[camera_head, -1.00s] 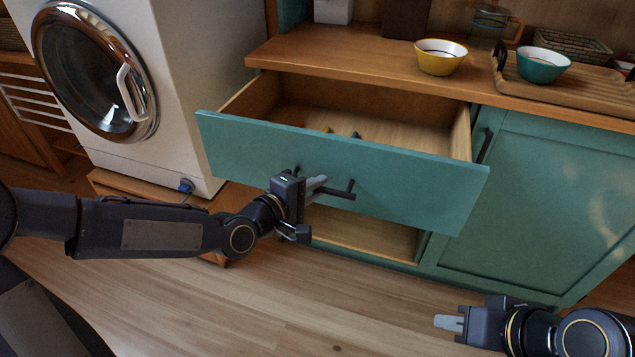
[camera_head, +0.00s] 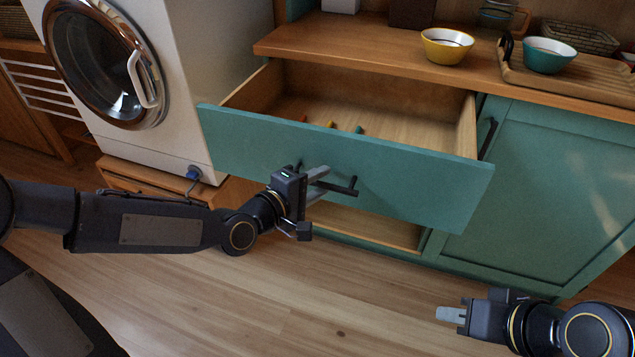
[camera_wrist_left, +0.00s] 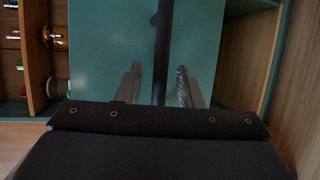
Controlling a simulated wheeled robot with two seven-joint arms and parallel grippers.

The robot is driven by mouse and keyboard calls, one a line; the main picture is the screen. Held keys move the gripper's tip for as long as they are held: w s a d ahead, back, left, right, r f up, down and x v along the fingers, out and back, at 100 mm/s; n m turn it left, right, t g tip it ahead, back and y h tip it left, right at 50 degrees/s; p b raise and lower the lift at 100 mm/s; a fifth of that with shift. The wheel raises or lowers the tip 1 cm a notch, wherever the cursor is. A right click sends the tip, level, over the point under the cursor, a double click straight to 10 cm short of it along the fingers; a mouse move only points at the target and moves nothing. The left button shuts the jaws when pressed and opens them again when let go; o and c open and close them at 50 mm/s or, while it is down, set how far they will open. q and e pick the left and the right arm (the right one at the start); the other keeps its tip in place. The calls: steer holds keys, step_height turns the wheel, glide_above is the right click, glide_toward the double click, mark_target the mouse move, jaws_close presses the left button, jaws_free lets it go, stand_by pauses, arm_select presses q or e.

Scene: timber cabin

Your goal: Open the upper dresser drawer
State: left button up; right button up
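The upper dresser drawer (camera_head: 340,160) has a teal front and stands well out from the dresser, with its wooden inside showing. Its dark bar handle (camera_head: 343,187) also shows in the left wrist view (camera_wrist_left: 162,45). My left gripper (camera_head: 318,184) is at the handle. In the left wrist view its two fingers (camera_wrist_left: 160,85) stand on either side of the bar, with small gaps visible, so it is open around the handle. My right gripper (camera_head: 450,313) is low at the right, apart from the dresser and empty; its finger gap is not clear.
Small coloured items (camera_head: 330,125) lie in the drawer. A yellow bowl (camera_head: 446,47) and a tray (camera_head: 590,85) with a teal bowl (camera_head: 548,57) stand on the dresser top. A white washing machine (camera_head: 185,60) is left of it. The floor (camera_head: 300,300) in front is clear.

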arm_select(q)
steer(key=p+v, duration=0.3)
steer(key=v, duration=0.4)
steer(key=shift+s+a+p, duration=0.25)
steer(key=shift+s+p, duration=0.05)
steer(key=shift+p, duration=0.05)
